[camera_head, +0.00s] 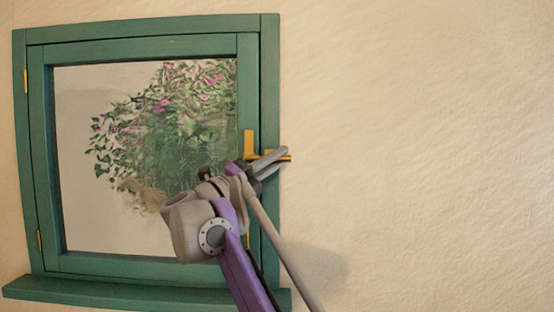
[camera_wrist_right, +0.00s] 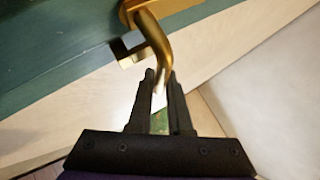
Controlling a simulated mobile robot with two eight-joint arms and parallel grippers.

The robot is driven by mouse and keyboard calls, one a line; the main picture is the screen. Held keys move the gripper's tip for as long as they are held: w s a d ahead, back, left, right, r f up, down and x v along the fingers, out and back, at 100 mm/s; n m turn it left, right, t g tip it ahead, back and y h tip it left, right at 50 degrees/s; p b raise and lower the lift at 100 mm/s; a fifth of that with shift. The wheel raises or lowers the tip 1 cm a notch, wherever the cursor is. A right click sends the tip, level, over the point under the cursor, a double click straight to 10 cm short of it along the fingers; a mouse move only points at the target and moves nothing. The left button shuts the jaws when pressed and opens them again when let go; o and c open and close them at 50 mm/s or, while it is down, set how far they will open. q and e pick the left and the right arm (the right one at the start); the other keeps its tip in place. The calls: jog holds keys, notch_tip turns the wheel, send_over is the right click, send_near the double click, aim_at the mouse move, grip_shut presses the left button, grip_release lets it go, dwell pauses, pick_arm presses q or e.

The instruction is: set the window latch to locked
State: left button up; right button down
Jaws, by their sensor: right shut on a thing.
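The window latch (camera_head: 250,143) is brass and sits on the right side of the green window frame. Its handle points right, roughly level, in the head view. My right gripper (camera_head: 276,161) is at the handle, partly covering it. In the right wrist view, the bent brass handle (camera_wrist_right: 154,36) comes down from its mount, and its end lies between the fingertips of my right gripper (camera_wrist_right: 162,82). The gripper is shut on the handle. My left gripper is not in view.
The green window frame (camera_head: 140,32) looks shut, with brass hinges on its left side. A green sill (camera_head: 100,291) juts out below. Flowering shrubs show through the glass. The beige wall (camera_head: 420,120) to the right is bare.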

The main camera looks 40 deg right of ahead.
jog(key=shift+s+a+m+g+y+p, duration=0.2)
jog(key=shift+m+g+y+p, duration=0.2)
jog(key=shift+m+y+p, duration=0.35)
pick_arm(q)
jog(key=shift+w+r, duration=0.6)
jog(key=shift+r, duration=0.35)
pick_arm(e)
jog(key=shift+w+f+m+g+y, duration=0.15)
jog(key=shift+f+m+y, duration=0.35)
jog(key=shift+f, duration=0.1)
jog(key=shift+w+f+m+g+y, duration=0.15)
jog(key=shift+f+m+y, duration=0.3)
jog(key=shift+f, duration=0.1)
jog(key=c, duration=0.8)
grip_release()
jog(key=shift+w, duration=0.15)
jog(key=shift+c, duration=0.2)
jog(key=a+f, duration=0.1)
jog(key=a, duration=0.9)
jog(key=shift+w+a, duration=0.25)
jog(key=shift+a, duration=0.15)
jog(key=shift+f, duration=0.1)
